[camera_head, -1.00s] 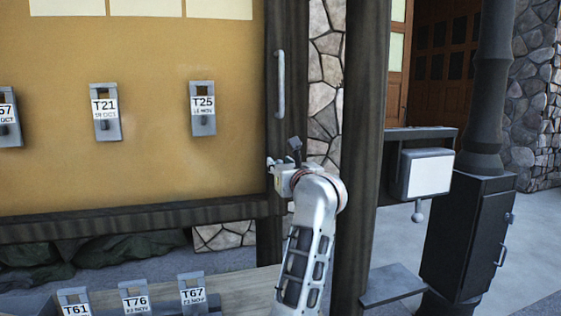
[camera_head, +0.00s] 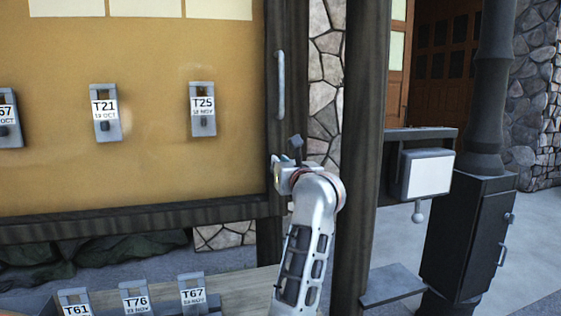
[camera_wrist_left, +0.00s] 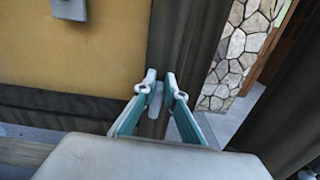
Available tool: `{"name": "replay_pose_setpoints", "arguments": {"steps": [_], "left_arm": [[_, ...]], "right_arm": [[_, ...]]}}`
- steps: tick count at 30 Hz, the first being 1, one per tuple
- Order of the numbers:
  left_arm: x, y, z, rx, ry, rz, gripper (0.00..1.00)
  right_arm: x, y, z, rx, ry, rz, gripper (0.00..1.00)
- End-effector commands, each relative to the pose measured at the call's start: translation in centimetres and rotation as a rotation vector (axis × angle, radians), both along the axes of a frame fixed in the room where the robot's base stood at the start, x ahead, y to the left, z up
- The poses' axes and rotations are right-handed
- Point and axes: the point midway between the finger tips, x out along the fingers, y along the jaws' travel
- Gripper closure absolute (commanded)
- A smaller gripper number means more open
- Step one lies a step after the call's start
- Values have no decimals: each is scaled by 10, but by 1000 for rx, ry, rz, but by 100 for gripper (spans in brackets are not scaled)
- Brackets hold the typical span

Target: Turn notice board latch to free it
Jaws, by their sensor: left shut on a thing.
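The notice board (camera_head: 150,160) has a yellow face and a dark wooden frame. It fills the left of the head view and also shows in the left wrist view (camera_wrist_left: 85,55). My left gripper (camera_head: 277,168) is at the lower part of the board's right frame post. In the left wrist view its two teal fingers (camera_wrist_left: 161,78) are closed around the small grey latch (camera_wrist_left: 155,100), in front of the dark post. In the head view the gripper and wrist hide the latch. My right gripper is not in view.
A vertical grey handle (camera_head: 281,84) is on the post above the gripper. Tagged grey holders such as T25 (camera_head: 203,120) hang on the board; several more stand on a bench below. A dark wooden pillar (camera_head: 361,130) stands close to the right of my arm.

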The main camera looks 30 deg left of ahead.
Motion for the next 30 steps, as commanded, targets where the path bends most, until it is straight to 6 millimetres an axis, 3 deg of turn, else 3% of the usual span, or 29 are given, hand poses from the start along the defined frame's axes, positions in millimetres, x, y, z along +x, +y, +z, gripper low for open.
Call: {"name": "replay_pose_setpoints", "arguments": {"steps": [1, 5, 14, 30], "left_arm": [[2, 1, -10, 1, 36, 1, 100], [4, 0, -11, 55, 101, 1, 100], [8, -2, -14, 229, 307, 3, 100], [14, -8, -22, 564, 695, 4, 100]], "right_arm": [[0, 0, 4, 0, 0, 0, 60], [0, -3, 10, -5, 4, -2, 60], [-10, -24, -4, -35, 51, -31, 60], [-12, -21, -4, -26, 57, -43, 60]]}}
